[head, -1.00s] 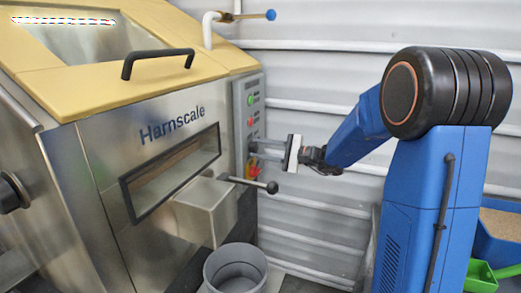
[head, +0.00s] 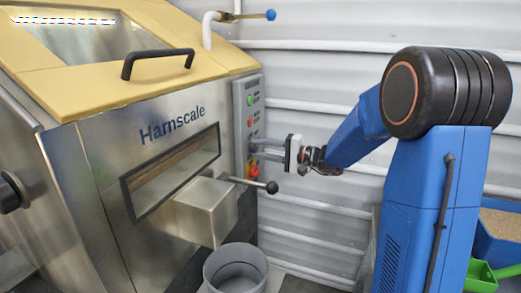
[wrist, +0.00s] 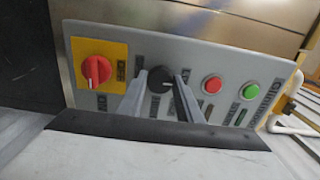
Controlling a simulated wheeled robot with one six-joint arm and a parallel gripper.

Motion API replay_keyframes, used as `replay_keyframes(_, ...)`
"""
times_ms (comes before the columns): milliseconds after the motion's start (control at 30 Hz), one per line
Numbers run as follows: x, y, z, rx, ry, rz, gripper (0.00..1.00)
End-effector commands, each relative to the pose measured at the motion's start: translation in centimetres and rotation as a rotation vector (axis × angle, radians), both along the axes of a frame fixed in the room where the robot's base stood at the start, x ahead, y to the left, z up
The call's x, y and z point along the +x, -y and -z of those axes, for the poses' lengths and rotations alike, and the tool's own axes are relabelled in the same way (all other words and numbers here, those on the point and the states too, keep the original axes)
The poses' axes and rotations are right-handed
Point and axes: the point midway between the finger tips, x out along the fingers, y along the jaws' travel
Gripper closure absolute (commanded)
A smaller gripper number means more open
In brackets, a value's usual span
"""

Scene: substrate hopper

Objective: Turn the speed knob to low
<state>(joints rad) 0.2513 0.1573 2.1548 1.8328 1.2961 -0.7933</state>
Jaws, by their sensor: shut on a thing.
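The speed knob (wrist: 160,80) is black and round with a pale pointer mark. It sits on the grey control panel (wrist: 203,105) between the red rotary switch and the red button. My gripper (wrist: 168,82) has one finger on each side of the knob and is shut on it in the wrist view. In the head view my gripper (head: 262,150) reaches the panel (head: 243,97) from the right, and its fingers hide the knob there. The lettering around the knob is too small to read.
A red rotary switch on a yellow plate (wrist: 97,71) is left of the knob. A red button (wrist: 212,85) and a green button (wrist: 250,90) are to its right. A black-knobbed lever (head: 271,187) juts out below the gripper. A grey bucket (head: 235,270) stands below.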

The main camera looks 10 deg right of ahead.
Motion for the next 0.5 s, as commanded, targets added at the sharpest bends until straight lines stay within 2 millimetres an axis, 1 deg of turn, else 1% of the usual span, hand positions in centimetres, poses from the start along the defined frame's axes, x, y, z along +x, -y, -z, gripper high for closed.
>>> replay_keyframes(300, -0.09, -0.01, 0.19, -0.002, -0.003, -0.001, 0.9)
replay_keyframes(333, -0.09, -0.01, 0.2, -0.002, -0.003, -0.001, 0.63)
replay_keyframes(400, -0.08, -0.02, 0.18, -0.002, -0.003, -0.001, 0.49)
replay_keyframes(500, -0.06, -0.02, 0.14, -0.001, -0.002, -0.001, 0.49)
